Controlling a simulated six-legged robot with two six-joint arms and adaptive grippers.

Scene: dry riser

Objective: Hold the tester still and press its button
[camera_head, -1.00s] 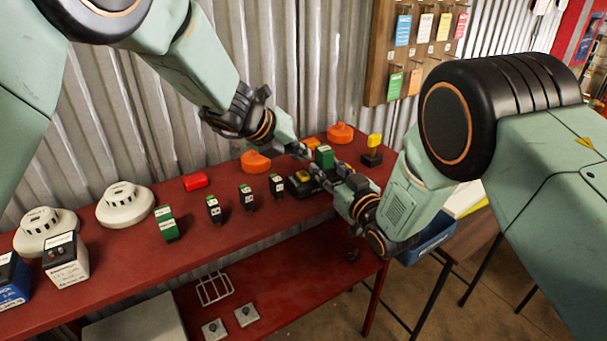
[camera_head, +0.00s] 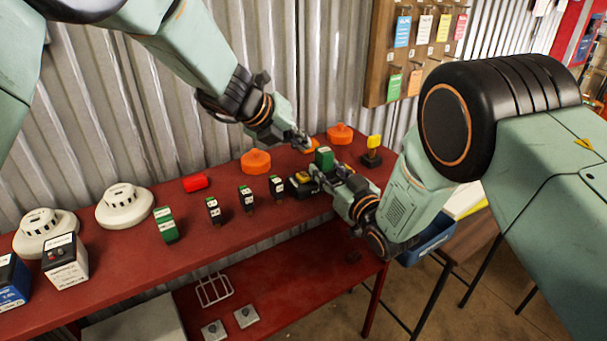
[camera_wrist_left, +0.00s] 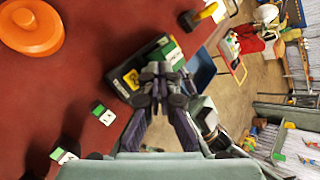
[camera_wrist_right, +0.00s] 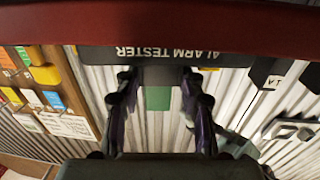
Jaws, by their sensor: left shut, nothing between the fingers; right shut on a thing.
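The alarm tester (camera_head: 300,188) is a black box with a yellow patch (camera_head: 303,176), lying on the red bench near its right end. My right gripper (camera_head: 322,176) is shut on the tester from the right; the right wrist view shows the tester's lettered edge (camera_wrist_right: 170,53) across the fingertips (camera_wrist_right: 157,78). My left gripper (camera_head: 305,145) is shut and empty, just above and behind the tester. In the left wrist view its fingertips (camera_wrist_left: 162,75) cover part of the tester (camera_wrist_left: 126,82), so contact cannot be told.
Several small green-and-black blocks (camera_head: 246,198) stand left of the tester. Orange discs (camera_head: 256,162) and a yellow-topped piece (camera_head: 373,150) are behind and to the right. White detectors (camera_head: 125,205) stand at the left. A corrugated wall (camera_head: 250,50) backs the bench.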

